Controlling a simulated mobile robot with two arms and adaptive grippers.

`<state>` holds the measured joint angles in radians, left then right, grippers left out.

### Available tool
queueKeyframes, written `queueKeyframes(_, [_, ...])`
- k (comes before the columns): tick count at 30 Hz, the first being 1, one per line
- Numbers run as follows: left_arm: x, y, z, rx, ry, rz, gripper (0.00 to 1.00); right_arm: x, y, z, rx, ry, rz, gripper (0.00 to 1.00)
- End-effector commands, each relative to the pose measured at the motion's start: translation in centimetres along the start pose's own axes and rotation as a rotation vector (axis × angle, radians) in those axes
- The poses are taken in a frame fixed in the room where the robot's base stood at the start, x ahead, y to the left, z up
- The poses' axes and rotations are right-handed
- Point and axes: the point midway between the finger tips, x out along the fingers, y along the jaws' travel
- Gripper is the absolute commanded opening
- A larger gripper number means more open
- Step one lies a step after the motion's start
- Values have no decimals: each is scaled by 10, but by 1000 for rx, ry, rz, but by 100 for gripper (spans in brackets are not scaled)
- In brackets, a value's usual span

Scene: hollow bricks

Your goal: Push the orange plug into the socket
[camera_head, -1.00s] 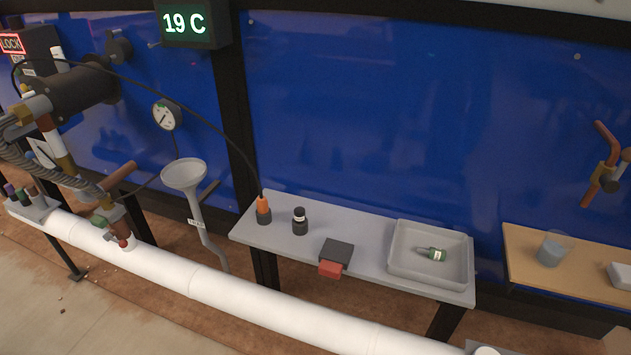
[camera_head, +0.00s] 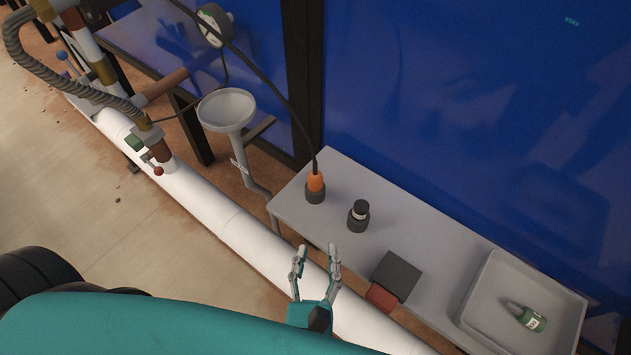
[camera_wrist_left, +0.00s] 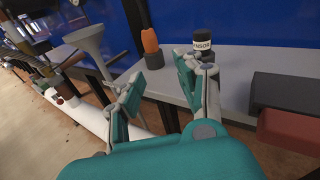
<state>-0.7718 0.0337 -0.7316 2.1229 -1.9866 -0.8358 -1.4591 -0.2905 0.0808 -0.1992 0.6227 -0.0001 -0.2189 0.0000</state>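The orange plug (camera_head: 316,182) stands upright in a dark round holder (camera_head: 315,196) at the left end of the grey shelf. A black cable runs up from its top. In the left wrist view the orange plug (camera_wrist_left: 150,42) shows beyond and between my fingers. My left gripper (camera_head: 317,252) is open and empty, in front of the shelf's edge and apart from the plug. It also shows in the left wrist view (camera_wrist_left: 155,75). My right gripper is not in view. I cannot tell whether the dark holder is the socket.
A black labelled bottle (camera_head: 359,212) stands right of the plug. A dark block with a red front (camera_head: 396,275) sits at the shelf's front edge. A funnel (camera_head: 227,110) stands left; a white pipe (camera_head: 250,240) runs below.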

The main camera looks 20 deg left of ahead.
Motion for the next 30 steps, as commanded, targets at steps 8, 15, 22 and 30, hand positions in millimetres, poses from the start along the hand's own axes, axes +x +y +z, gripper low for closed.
queueKeyframes(8, [18, 5, 46, 87, -98, 32, 36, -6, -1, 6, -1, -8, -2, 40])
queueKeyframes(15, [72, 6, 52, 84, -97, 30, 36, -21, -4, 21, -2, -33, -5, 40])
queueKeyframes(22, [109, 7, 53, 86, -94, 28, 36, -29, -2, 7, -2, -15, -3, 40])
queueKeyframes(30, [130, 10, 55, 85, -94, 27, 36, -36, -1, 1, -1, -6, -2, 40])
